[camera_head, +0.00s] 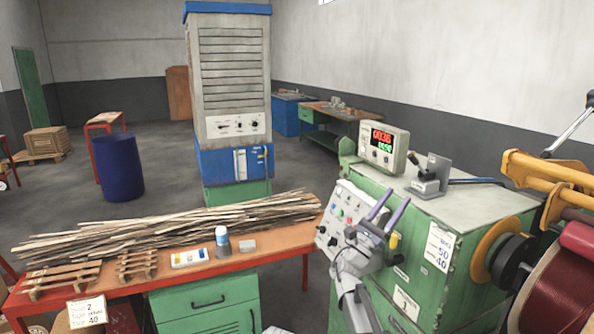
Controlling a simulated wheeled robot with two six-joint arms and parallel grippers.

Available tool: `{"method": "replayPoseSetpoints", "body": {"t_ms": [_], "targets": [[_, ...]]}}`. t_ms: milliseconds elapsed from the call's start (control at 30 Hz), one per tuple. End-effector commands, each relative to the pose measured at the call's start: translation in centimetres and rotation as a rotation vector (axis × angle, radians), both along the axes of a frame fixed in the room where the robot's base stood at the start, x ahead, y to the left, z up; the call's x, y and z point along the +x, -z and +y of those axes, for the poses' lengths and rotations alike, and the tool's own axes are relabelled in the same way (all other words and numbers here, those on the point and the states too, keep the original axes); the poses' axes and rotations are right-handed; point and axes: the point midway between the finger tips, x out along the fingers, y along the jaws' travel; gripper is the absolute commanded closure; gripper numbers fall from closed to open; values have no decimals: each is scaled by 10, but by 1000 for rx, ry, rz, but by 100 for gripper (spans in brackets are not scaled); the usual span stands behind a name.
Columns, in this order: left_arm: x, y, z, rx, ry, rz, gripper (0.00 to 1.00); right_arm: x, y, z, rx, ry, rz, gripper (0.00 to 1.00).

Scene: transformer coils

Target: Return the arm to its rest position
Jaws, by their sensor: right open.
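My right gripper (397,196) is at the lower centre right, on the end of my right arm (350,275), which comes up from the bottom edge. Its two purple fingers point up and to the right and stand apart, with nothing seen between them. It shows in front of the green machine cabinet (450,235), close to the sloped control panel (342,210) with buttons. I cannot tell whether it touches the panel. My left gripper and left arm are not in view.
A counter (383,142) with red and green digits stands on the cabinet. A winding machine with a dark red coil (565,290) is at the right. A red workbench (180,275) at the left holds wooden strips (170,228), a bottle (222,240) and small parts. Floor behind the bench is partly clear.

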Motion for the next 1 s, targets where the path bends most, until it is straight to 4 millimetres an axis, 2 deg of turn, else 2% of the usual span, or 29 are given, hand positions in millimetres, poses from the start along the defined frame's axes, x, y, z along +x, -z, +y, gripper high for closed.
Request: {"method": "replayPoseSetpoints", "body": {"t_ms": [167,267,367,400,533,667,800,900,1000], "targets": [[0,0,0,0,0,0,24,-22,28,-17,227,-60,-63,45],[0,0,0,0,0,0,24,-36,54,-27,403,-96,-114,45],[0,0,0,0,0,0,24,-56,93,-34,635,-127,-186,45],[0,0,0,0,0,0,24,-65,112,-35,739,-133,-218,45],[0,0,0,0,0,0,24,-95,175,-28,1071,-126,-325,45],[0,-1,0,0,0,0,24,-129,238,-5,1389,-64,-431,45],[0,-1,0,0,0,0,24,-171,298,38,1708,65,-535,45],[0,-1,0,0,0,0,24,-204,332,77,1910,198,-599,45],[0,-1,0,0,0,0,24,-237,355,115,2071,345,-646,45]]}}
